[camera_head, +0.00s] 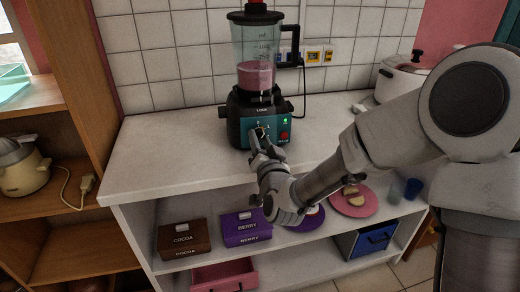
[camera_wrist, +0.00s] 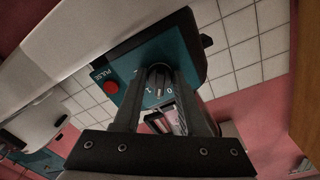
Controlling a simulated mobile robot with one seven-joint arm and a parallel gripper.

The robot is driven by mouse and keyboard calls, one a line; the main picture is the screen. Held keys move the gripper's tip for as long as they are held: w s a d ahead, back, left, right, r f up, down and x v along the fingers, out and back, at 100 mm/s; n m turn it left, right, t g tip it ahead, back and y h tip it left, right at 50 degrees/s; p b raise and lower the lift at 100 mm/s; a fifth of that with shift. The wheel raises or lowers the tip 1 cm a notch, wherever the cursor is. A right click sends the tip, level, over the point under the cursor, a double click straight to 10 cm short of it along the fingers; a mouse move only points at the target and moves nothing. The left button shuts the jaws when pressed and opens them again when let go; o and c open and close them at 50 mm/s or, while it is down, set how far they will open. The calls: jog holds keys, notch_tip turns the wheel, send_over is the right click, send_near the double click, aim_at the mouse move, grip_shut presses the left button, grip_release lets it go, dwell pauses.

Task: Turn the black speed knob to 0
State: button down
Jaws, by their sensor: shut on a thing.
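The blender (camera_head: 238,103) stands on the white counter with pink liquid in its clear jug. Its black base has a teal front panel (camera_wrist: 183,50). The black speed knob (camera_wrist: 159,73) is on this panel, between my fingertips. My gripper (camera_head: 260,134) is shut on the knob from the front; it fills the lower middle of the wrist view (camera_wrist: 160,80). Marks that look like 0 and 1 show beside the knob in the wrist view. A red pulse button (camera_wrist: 111,87) sits on the same panel.
A white cooker (camera_head: 400,78) stands at the right of the counter (camera_head: 165,150). The counter left of the blender is clear. A cocoa box (camera_head: 183,239), a purple berry box (camera_head: 245,228) and a pink plate (camera_head: 353,208) are on the shelf below. Sockets (camera_head: 314,56) are on the tiled wall.

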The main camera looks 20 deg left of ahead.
jog(key=n+b, duration=0.3)
jog(key=shift+f+n, duration=0.2)
jog(key=shift+n, duration=0.1)
jog(key=shift+r+n+b, duration=0.1)
jog(key=shift+n+b, duration=1.3)
jog(key=shift+c, duration=2.4)
grip_release()
jog(key=shift+d, duration=0.1)
jog(key=shift+s, duration=0.1)
